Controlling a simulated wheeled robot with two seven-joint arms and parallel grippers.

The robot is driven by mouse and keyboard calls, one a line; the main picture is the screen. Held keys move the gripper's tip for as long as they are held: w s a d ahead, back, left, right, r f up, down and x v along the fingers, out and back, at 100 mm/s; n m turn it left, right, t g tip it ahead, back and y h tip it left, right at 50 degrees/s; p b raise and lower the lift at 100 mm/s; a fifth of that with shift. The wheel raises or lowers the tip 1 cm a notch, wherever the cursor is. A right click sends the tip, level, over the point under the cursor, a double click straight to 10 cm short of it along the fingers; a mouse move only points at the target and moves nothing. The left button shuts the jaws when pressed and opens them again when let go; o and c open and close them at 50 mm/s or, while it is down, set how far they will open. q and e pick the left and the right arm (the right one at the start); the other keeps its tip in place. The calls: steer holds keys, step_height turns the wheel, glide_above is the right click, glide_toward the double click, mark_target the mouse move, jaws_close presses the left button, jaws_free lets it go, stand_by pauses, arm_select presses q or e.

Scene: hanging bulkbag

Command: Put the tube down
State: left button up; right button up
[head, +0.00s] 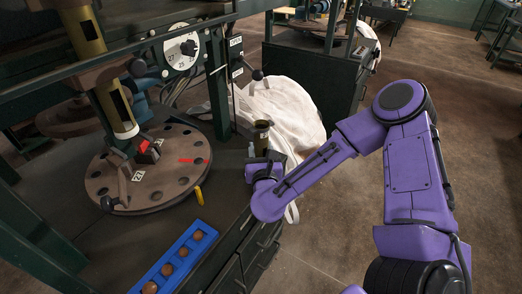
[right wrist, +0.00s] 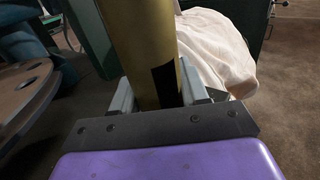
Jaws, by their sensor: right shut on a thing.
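A brass tube (right wrist: 140,50) with a dark rectangular window stands between the two fingers of my right gripper (right wrist: 157,88), which is shut on it. In the head view the same tube (head: 262,136) shows its open top, upright beside the right edge of the machine's table. My right gripper (head: 264,160) is around its lower part; the tube's bottom end is hidden in both views. My left gripper is not in view.
A round plate (head: 150,178) with holes lies on the table under another brass tube (head: 117,108). A blue tray (head: 172,262) with several brown balls and a small yellow cylinder (head: 199,196) are near the front. A white bulk bag (head: 290,112) hangs behind the held tube.

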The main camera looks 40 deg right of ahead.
steer(key=shift+f, duration=0.2)
steer(key=o, duration=1.2)
steer(key=shift+r, duration=0.2)
steer(key=shift+s+a, duration=0.2)
steer(key=b+v, duration=0.1)
steer(key=v, duration=0.5)
steer(key=shift+s+a, duration=0.2)
steer(key=p+v, duration=0.3)
steer(key=v, duration=0.2)
steer(key=shift+s, duration=0.1)
